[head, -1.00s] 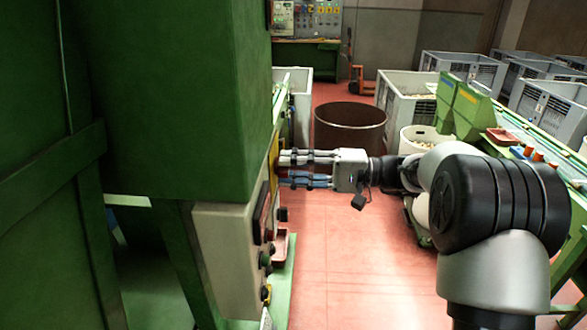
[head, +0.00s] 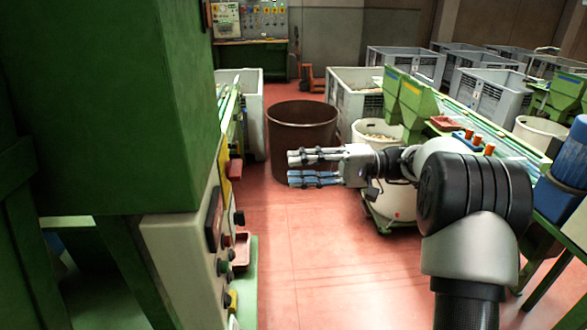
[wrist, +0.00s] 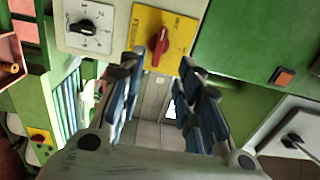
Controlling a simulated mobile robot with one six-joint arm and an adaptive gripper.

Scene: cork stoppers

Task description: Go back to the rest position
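My gripper (head: 292,168) is in the middle of the head view, held level and pointing left. Its two fingers are apart, with nothing between them. A gap of floor shows between its tips and the green machine (head: 100,100) on the left. In the wrist view my gripper (wrist: 159,70) is also open and empty. Beyond its fingers is a yellow plate (wrist: 180,30) with a red rotary switch (wrist: 158,45). A black rotary switch (wrist: 86,28) on a pale plate is to its left.
A control box (head: 180,255) with several buttons juts out at the lower left. A brown drum (head: 300,120) stands behind my gripper. Grey crates (head: 350,95) and a green conveyor line (head: 480,125) are on the right. Red floor (head: 320,270) is clear in the middle.

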